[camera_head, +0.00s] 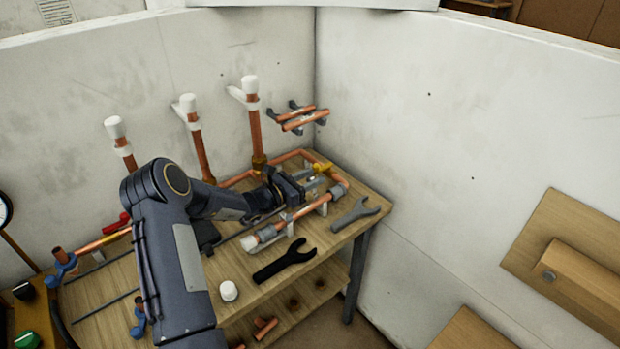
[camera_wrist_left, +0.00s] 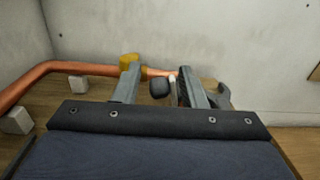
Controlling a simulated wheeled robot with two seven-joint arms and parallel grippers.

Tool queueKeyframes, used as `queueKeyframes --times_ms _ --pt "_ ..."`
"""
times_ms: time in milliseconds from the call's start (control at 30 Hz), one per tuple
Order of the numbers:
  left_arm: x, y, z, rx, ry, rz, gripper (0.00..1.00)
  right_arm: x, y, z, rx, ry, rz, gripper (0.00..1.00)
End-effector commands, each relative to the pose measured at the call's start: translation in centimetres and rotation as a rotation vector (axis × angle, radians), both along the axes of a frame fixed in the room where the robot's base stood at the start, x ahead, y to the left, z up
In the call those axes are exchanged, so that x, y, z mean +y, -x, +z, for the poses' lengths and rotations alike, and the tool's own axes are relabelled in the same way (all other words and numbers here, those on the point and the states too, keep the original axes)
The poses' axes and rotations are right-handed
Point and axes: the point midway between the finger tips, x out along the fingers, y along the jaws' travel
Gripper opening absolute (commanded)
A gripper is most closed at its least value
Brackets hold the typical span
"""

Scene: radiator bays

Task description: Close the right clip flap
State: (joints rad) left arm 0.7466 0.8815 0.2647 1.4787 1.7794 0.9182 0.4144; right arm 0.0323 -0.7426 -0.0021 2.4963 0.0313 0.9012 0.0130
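A copper pipe loop lies on the workbench (camera_head: 215,290), its front run (camera_head: 302,212) carried on small white clips. The right white clip (camera_head: 322,209) is near the grey fitting at the right end. Its flap is too small to make out. My left gripper (camera_head: 306,184) is low over the loop, just behind the front run. In the left wrist view its two grey fingers (camera_wrist_left: 158,72) stand apart. A dark rounded piece (camera_wrist_left: 160,88) and a thin pale strip show between them; I cannot tell whether they touch the fingers. My right gripper is not in view.
A white cap (camera_head: 228,290) stands near the front edge. Upright copper pipes with white caps (camera_head: 254,120) rise behind. A yellow-handled valve (camera_head: 321,168) is close beside the gripper.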

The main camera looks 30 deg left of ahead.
Motion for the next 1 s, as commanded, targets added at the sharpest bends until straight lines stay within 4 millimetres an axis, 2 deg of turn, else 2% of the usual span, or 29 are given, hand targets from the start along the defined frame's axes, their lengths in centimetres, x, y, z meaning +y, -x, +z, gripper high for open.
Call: queueKeyframes --times_ms 67,300,367,1000 --pt "0.0 0.0 0.0 0.000 0.000 0.000 0.38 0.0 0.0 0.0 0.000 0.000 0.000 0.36" --pt "0.1 0.0 0.0 0.000 -0.001 0.002 0.06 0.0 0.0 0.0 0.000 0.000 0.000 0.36" --pt "0.1 0.0 0.0 -0.001 -0.002 0.003 0.01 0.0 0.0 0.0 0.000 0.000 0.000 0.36" --pt "0.1 0.1 0.2 -0.030 -0.068 0.007 0.02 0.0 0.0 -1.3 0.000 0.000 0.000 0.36"
